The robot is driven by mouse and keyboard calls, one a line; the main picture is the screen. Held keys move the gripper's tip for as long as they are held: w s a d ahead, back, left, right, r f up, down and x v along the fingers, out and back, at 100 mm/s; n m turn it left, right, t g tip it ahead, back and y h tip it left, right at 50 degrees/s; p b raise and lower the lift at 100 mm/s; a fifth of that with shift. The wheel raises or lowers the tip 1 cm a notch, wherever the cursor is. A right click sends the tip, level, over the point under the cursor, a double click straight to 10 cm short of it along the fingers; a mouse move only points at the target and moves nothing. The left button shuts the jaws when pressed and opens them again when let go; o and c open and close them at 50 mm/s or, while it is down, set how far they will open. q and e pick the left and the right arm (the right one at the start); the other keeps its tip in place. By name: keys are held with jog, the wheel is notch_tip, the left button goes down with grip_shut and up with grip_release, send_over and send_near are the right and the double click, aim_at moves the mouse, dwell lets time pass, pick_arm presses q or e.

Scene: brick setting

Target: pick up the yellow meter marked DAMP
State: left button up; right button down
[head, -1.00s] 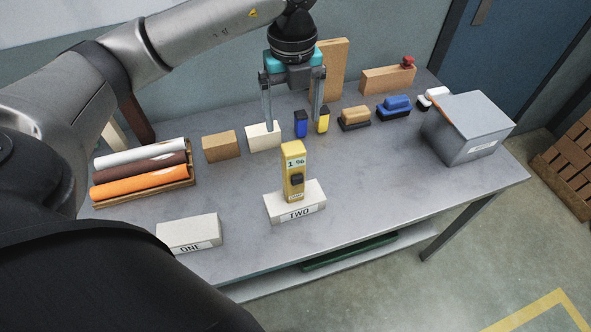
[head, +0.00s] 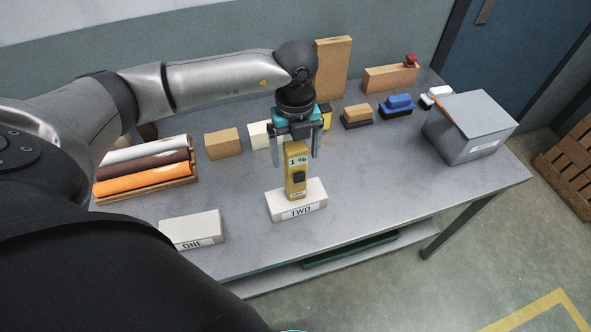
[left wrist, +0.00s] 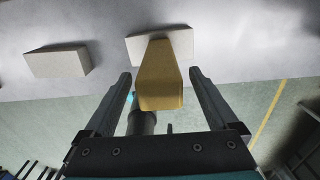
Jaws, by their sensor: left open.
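The yellow meter (head: 296,179) stands upright on the white block labelled TWO (head: 312,207) in the head view. Its display reads 1 %; the small label low on its front is too small to read. My left gripper (head: 297,160) points down at the meter's upper end, with its fingers apart on either side and nothing held. In the left wrist view the meter (left wrist: 160,82) shows from above between the two open fingers (left wrist: 161,78), with a gap on each side. My right gripper is in neither view.
A white block labelled ONE (head: 192,230) stands at the front left. Rolls in a tray (head: 146,172) lie at the left. Bricks, a tall wooden board (head: 333,70), brushes (head: 397,106) and a grey box (head: 470,126) line the back and right. Bench right of the meter is clear.

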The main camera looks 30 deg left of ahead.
pick_arm(q)
grip_shut()
dwell(0.7)
